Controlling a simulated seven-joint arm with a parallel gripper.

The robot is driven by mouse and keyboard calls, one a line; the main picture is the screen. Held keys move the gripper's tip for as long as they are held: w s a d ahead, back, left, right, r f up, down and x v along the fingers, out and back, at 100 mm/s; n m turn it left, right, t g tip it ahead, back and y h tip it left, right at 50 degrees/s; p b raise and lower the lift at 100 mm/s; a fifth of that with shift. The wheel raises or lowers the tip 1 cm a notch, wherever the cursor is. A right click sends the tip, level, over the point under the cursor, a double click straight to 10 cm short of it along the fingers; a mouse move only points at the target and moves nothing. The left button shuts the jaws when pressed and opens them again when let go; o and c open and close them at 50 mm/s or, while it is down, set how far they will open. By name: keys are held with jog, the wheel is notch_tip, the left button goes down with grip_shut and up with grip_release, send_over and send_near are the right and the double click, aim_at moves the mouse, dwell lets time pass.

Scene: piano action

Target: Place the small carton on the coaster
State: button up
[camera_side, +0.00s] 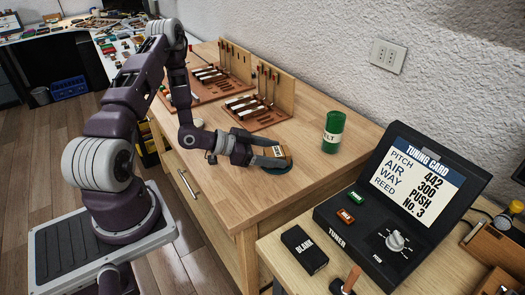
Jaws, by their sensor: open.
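The small carton (283,153), tan with a dark label, is at my gripper on the wooden bench. The exact gap between fingers and carton is too small to see.
A green felt can (333,132) stands right of the coaster. Piano action models (256,110) with upright boards stand behind, near the wall. A tuner (390,200) and a black box marked BLANK (304,249) are on the nearer table. Bare bench lies in front of the gripper.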

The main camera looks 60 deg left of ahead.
jog(key=v, duration=1.1)
jog(key=shift+s+r, duration=0.15)
jog(key=shift+w+a+g+y, duration=0.25)
jog(key=shift+g+y, duration=0.05)
jog(key=shift+g, duration=0.2)
jog(key=w+a+r+m+g+y, duration=0.1)
jog(key=w+a+r+g+y, duration=0.1)
jog(key=w+a+r+y, duration=0.15)
jog(key=s+d+r+n+g+y, duration=0.1)
jog(key=s+d+r+n+y, duration=0.15)
jog(key=r, duration=0.45)
jog(key=s+d+r+n+g+y, duration=0.1)
jog(key=d+r+y, duration=0.2)
jog(key=r, duration=0.3)
jog(key=s+d+r+n+g+h, duration=0.1)
jog(key=s+d+r+h, duration=0.1)
jog(key=s+d, duration=0.5)
jog(key=s+d+r+n+g+h, duration=0.1)
jog(key=s+d+r+h, duration=0.1)
jog(key=s+d, duration=0.5)
jog(key=shift+s+d+r, duration=0.3)
jog(key=shift+s+r, duration=0.1)
jog(key=shift+s, duration=0.45)
